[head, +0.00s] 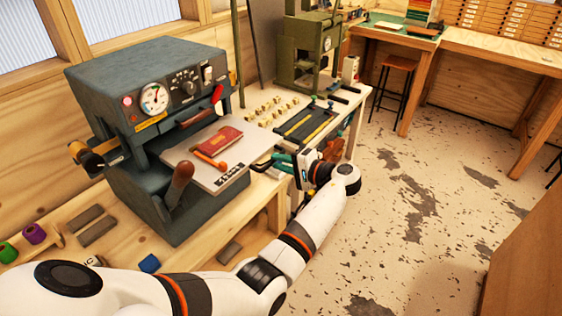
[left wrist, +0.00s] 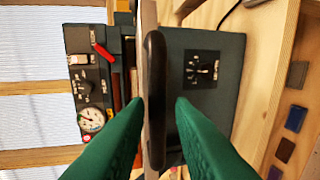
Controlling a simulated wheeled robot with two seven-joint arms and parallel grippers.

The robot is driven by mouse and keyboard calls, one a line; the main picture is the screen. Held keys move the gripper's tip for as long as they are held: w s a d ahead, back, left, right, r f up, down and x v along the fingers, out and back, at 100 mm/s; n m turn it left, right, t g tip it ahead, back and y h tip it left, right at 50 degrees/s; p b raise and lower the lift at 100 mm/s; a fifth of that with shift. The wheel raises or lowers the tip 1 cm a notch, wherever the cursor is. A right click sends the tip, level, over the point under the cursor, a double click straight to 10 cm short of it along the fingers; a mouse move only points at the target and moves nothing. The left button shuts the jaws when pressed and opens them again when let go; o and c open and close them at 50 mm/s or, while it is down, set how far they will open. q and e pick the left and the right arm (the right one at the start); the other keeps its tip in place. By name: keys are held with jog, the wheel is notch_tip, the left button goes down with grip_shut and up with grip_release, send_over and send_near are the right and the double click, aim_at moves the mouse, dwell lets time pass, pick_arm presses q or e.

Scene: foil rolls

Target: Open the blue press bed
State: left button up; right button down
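The blue-grey press (head: 150,110) stands on the wooden bench at left in the head view. Its flat grey bed (head: 195,165) juts out at the front, with a dark red book and an orange-handled tool on it. My left gripper (head: 277,160) is at the bed's outer right edge. In the left wrist view, a dark bar handle (left wrist: 155,70) lies between the green fingertips of my left gripper (left wrist: 160,101). The fingers are open; a gap shows on the right side of the handle. Contact on the left side is unclear. My right gripper is not in view.
A wooden-knobbed lever (head: 179,183) rises by the press front. Beyond the bed are small brass pieces (head: 272,108) and a dark tool tray (head: 305,125). A green machine (head: 303,50) stands farther back. The floor (head: 420,190) at right is clear.

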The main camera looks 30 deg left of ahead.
pick_arm(q)
jog(key=shift+o, duration=0.9)
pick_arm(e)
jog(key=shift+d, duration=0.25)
